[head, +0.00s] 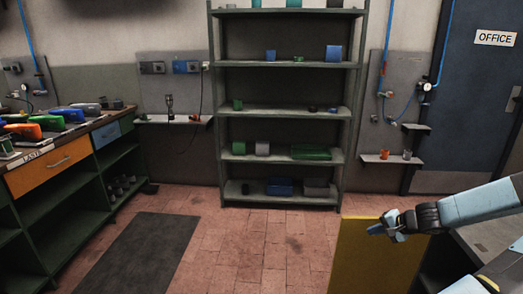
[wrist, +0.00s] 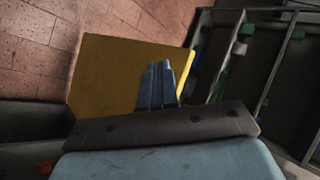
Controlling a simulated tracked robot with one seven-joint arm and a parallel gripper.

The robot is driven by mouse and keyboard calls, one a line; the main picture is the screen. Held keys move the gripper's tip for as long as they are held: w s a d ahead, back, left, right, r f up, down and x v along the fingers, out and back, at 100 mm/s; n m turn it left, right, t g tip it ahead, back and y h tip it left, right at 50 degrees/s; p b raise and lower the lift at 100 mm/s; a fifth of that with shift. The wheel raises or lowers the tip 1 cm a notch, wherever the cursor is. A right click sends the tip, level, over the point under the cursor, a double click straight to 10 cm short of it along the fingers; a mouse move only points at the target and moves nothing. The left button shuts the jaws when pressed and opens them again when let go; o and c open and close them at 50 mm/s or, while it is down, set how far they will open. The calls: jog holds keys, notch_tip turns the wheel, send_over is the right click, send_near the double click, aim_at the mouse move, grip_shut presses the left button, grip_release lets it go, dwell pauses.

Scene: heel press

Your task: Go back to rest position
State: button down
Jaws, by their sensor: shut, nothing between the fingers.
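My gripper (head: 376,229) is at the right of the head view, at the end of my light blue arm, which comes in from the right edge. Its fingers point left, in front of a yellow panel (head: 352,262). In the wrist view my gripper (wrist: 157,66) shows its two blue fingers together, with nothing between them. The yellow panel (wrist: 105,75) lies behind the fingers there. I cannot tell whether the fingers touch the panel.
A grey-topped bench (head: 488,236) stands at the right beside the panel. A shelf rack (head: 290,112) stands against the back wall. A workbench (head: 62,165) with colourful lasts is at the left. A dark mat (head: 140,255) lies on the tiled floor (head: 245,255), whose middle is clear.

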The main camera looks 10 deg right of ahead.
jog(key=s+a+r+n+g+h, duration=0.2)
jog(key=s+a+r+n, duration=0.15)
jog(key=a+r, duration=0.6)
jog(key=s+a+r+n+g+h, duration=0.25)
jog(key=a+r+n, duration=0.25)
jog(key=a+r, duration=0.4)
jog(key=s+a+r+n+t, duration=0.1)
jog(key=s+a+r, duration=0.1)
jog(key=s+r, duration=0.6)
jog(key=s+a+r+n+t, duration=0.1)
jog(key=s+a+r, duration=0.2)
jog(key=s+r, duration=0.5)
jog(key=shift+s+a+r+n+h, duration=0.25)
jog(key=shift+s+r+n+h, duration=0.1)
jog(key=shift+r, duration=0.15)
jog(key=shift+w+t, duration=0.1)
jog(key=shift+t, duration=0.15)
